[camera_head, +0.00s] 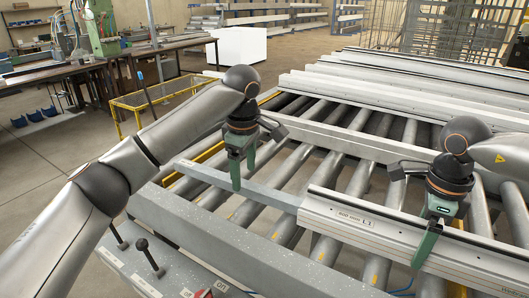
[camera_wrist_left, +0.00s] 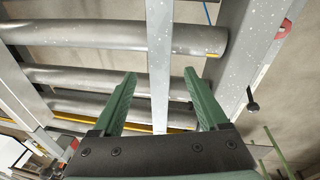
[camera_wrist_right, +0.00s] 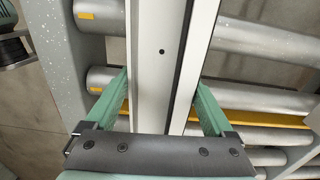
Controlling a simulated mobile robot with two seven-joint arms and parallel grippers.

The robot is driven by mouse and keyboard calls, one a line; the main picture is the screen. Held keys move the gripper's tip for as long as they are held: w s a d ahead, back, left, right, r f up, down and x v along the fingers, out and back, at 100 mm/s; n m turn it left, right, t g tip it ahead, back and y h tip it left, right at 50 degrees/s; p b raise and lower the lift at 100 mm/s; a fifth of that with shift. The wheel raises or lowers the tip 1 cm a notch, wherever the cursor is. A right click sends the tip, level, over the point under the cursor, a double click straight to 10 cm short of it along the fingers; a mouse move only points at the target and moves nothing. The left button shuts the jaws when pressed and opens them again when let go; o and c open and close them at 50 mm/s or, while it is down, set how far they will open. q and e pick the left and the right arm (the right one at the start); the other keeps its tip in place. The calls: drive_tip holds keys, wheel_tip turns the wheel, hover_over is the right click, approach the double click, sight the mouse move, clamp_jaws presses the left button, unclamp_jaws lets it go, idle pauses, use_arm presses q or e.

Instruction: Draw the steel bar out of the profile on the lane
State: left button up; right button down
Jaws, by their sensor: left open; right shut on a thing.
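The profile (camera_head: 365,233), a pale aluminium length marked "800 mm L2", lies across the rollers at the front right. The flat grey steel bar (camera_head: 275,197) sticks out of its left end. My left gripper (camera_head: 236,186) is open over the bar's exposed part, and in the left wrist view the bar (camera_wrist_left: 159,50) runs between the two green fingers (camera_wrist_left: 160,78), with gaps at the sides. My right gripper (camera_head: 424,262) is shut on the profile, and the right wrist view shows the profile (camera_wrist_right: 158,85) between its fingers (camera_wrist_right: 163,80). The bar's inner part is hidden inside the profile.
More long profiles (camera_head: 400,95) lie behind. The rollers left of the profile are mostly clear.

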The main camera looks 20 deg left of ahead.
sight(244, 183)
use_arm(q)
drive_tip(key=shift+w+a+f, duration=0.1)
drive_tip(key=shift+w+f, duration=0.05)
drive_tip(key=shift+f, duration=0.7)
drive_tip(key=shift+w+a+f, duration=0.1)
drive_tip(key=shift+f, duration=0.7)
drive_tip(key=shift+c, duration=0.4)
clamp_jaws()
